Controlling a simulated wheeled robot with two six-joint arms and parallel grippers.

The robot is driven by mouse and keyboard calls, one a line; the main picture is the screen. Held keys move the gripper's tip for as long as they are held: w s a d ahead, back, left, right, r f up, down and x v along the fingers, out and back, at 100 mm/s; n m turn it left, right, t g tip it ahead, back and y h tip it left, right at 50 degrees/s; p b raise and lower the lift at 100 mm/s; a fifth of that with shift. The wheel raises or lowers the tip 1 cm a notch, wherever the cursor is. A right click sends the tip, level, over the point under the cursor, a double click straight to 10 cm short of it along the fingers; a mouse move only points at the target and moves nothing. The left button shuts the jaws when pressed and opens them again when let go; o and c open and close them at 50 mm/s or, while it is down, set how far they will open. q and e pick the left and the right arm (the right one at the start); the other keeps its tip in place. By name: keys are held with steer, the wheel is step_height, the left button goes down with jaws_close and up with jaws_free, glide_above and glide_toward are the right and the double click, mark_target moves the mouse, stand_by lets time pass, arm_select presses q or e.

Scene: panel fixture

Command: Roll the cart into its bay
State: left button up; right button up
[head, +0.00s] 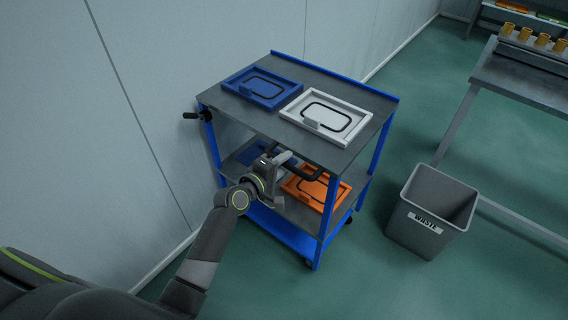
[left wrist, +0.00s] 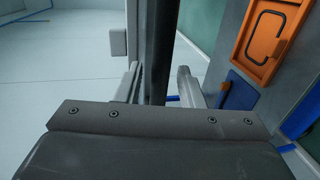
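The cart (head: 345,152) has a blue frame, two grey shelves and dark castors. It stands close beside the pale wall. A dark handle bar (head: 309,176) runs along its near side, with its left end (head: 190,115) sticking out by the left post. My left gripper (head: 283,160) is at the right part of this bar. In the left wrist view a dark bar (left wrist: 156,45) passes between the two fingers of this gripper (left wrist: 160,88), with a small gap showing on the right. My right gripper is out of view. I see no marked bay.
A blue tray (head: 262,88) and a white tray (head: 326,115) lie on the top shelf. An orange tray (head: 312,188) and a blue one (head: 252,153) lie below. A grey waste bin (head: 432,212) stands right of the cart, before a bench (head: 520,78). Green floor lies between.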

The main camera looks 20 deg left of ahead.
arm_select(q)
steer(key=shift+w+d, duration=0.1)
steer(key=shift+w, duration=0.15)
jaws_close()
steer(key=shift+f, duration=0.1)
